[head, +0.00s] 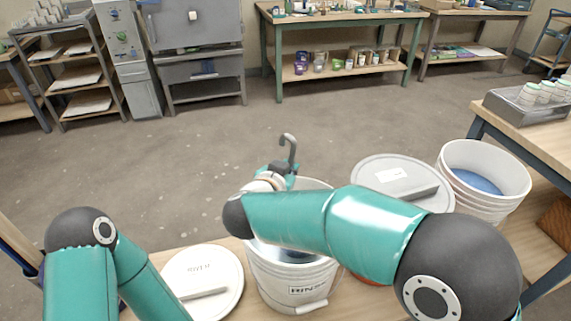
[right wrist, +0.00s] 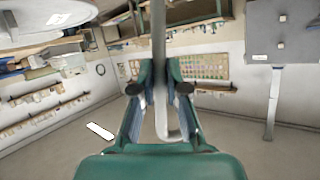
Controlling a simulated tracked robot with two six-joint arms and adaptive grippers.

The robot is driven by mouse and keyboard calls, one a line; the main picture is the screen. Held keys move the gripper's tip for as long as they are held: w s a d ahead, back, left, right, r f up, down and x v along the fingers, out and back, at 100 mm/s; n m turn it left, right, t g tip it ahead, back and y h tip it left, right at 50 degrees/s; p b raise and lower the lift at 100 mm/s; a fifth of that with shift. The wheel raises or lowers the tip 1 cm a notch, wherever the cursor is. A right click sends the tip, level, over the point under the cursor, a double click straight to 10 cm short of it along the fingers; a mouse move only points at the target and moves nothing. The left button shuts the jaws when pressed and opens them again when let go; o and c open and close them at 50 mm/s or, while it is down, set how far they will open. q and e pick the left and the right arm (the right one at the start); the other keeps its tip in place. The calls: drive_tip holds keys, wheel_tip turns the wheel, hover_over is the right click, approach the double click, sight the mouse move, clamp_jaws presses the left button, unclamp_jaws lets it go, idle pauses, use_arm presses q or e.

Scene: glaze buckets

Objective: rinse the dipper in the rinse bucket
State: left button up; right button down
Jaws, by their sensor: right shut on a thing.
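The rinse bucket (head: 292,283), white with a label that begins "RIN", stands at the front middle of the head view. My right arm crosses over it and hides much of its opening. My right gripper (head: 281,169) is above the bucket's far side, shut on the dipper (head: 291,148). The dipper's grey handle stands roughly upright, with its hooked end on top. In the right wrist view the handle (right wrist: 159,45) runs between the fingers of the right gripper (right wrist: 160,88). The dipper's cup is hidden, so I cannot tell whether it is in the water. My left gripper is out of view.
A white lid (head: 205,283) with a grey bar handle lies left of the bucket. Another lid (head: 372,171) is behind my right arm. An open white bucket (head: 486,180) with blue contents stands at right, near a wooden table (head: 537,137). The floor beyond is clear.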

wheel_tip(320, 180, down, 8)
drive_tip(key=b, duration=0.3)
idle(0.3)
drive_tip(key=shift+r, duration=0.2)
idle(2.5)
